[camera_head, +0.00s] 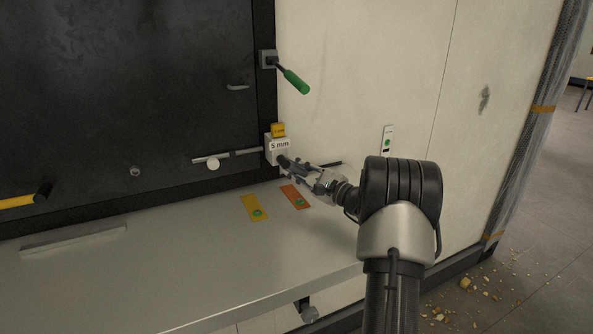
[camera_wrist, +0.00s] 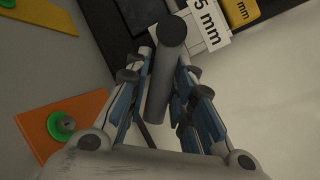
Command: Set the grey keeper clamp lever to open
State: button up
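The grey keeper clamp lever (camera_wrist: 161,84) is a round dark-grey bar with a blunt end, lying between my fingers in the wrist view. My gripper (camera_head: 289,163) is at the right edge of the dark panel, just under the block labelled 5 mm (camera_head: 279,146). In the wrist view my two fingers (camera_wrist: 168,72) stand on either side of the lever, close against it, and look shut on it. The contact faces are partly hidden. In the head view my gripper covers most of the lever. The 5 mm label (camera_wrist: 208,22) also shows beyond my fingertips.
A green-handled lever (camera_head: 295,81) is above on the panel frame. A yellow tag (camera_head: 278,129) sits on the 5 mm block. A yellow plate (camera_head: 254,207) and an orange plate (camera_head: 295,196) lie on the grey shelf (camera_head: 170,265). A yellow handle (camera_head: 18,201) is at far left.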

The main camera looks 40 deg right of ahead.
dwell(0.3)
jog(key=s, duration=0.4)
jog(key=s+d, duration=0.1)
jog(key=s, duration=0.3)
jog(key=s+f, duration=0.1)
jog(key=s, duration=0.2)
jog(key=shift+s+d, duration=0.35)
jog(key=shift+s, duration=0.05)
